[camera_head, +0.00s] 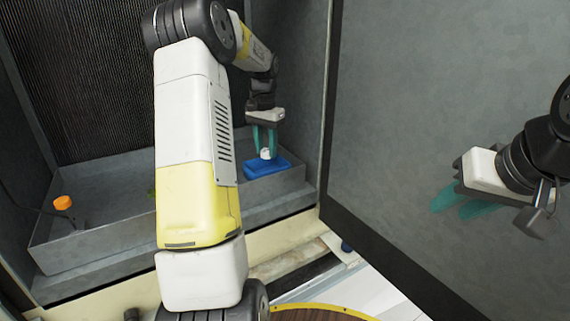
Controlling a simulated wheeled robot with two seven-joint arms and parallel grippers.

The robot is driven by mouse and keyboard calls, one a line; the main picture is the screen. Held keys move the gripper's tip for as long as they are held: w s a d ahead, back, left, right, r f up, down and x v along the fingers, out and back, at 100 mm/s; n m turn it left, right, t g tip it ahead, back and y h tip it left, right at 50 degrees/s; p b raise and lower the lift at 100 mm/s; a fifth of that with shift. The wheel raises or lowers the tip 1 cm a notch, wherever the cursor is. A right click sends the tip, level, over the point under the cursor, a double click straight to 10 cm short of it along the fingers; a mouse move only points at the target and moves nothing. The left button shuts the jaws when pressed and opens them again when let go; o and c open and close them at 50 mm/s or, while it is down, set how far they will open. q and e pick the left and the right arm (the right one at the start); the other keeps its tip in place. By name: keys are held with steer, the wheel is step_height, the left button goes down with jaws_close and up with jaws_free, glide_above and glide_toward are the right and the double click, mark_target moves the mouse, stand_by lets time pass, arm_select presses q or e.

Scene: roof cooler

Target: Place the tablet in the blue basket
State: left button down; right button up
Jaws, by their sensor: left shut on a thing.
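The blue basket (254,170) sits inside the grey metal tray of the cooler, towards its right end. My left gripper (265,151) points down over the basket, its teal fingers shut on a small white thing, which looks like the tablet (266,154). The tablet is at or just above the basket; I cannot tell whether it touches it. My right gripper (455,207) hangs at the right, in front of the grey door panel, away from the basket. Nothing shows between its teal fingers, but their gap is hard to make out.
The metal tray (110,185) has raised walls around the basket. An orange float (63,202) with a thin rod is at its left end. The cooler's open door panel (430,120) stands at the right. My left arm hides the tray's middle, where a bit of green shows.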

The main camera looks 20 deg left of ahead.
arm_select(q)
steer(key=shift+f, duration=3.45)
steer(key=shift+f, duration=0.2)
steer(key=c, duration=1.2)
jaws_free()
